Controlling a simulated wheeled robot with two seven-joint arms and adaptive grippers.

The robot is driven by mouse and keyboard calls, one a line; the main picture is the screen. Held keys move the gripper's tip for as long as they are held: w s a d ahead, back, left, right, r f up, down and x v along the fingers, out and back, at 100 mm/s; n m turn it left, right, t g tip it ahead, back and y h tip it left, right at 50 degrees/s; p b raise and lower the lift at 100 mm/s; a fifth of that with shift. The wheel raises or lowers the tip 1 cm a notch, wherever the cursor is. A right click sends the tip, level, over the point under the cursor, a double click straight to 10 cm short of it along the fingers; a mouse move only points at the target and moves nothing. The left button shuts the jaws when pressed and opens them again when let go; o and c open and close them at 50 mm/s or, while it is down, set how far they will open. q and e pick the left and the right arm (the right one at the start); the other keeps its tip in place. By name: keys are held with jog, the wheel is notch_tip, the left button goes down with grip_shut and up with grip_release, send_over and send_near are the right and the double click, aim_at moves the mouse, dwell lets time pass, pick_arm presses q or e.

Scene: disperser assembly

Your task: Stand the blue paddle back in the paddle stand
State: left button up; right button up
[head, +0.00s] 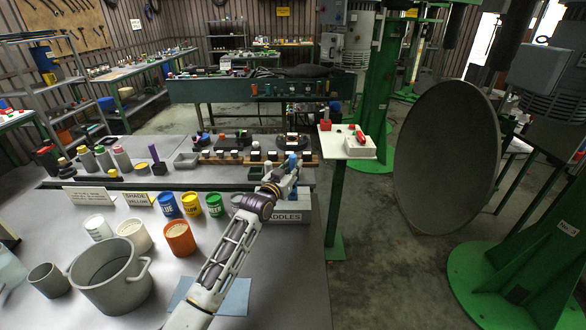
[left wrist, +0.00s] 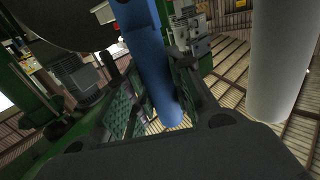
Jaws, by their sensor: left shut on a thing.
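My left gripper (head: 284,178) is over the grey paddle stand (head: 292,207), a box whose front label reads PADDLES. It is shut on the blue paddle (left wrist: 152,60), whose round blue shaft runs between the fingers in the left wrist view. A bit of blue (head: 292,161) shows at the gripper in the head view. A pale grey-white rod (left wrist: 282,65) stands beside the gripper in the left wrist view, apart from the blue shaft. My arm and gripper hide much of the stand, and I cannot tell whether the blue paddle touches it. My right gripper is not in view.
Blue (head: 168,204), yellow (head: 191,204) and green (head: 214,204) cans stand left of the arm. An orange cup (head: 179,239) and a large grey pot (head: 110,276) are nearer. A wooden rack (head: 228,158) lies behind the gripper. A white side table (head: 345,146) stands to the right.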

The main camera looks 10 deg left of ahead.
pick_arm(q)
jog(key=shift+f+b, duration=0.5)
jog(key=shift+f, duration=0.7)
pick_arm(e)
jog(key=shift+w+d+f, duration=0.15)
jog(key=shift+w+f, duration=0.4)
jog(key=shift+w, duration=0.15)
pick_arm(q)
jog(key=o, duration=0.9)
jog(key=shift+c, duration=0.2)
jog(key=shift+o, duration=0.7)
jog(key=v, duration=1.2)
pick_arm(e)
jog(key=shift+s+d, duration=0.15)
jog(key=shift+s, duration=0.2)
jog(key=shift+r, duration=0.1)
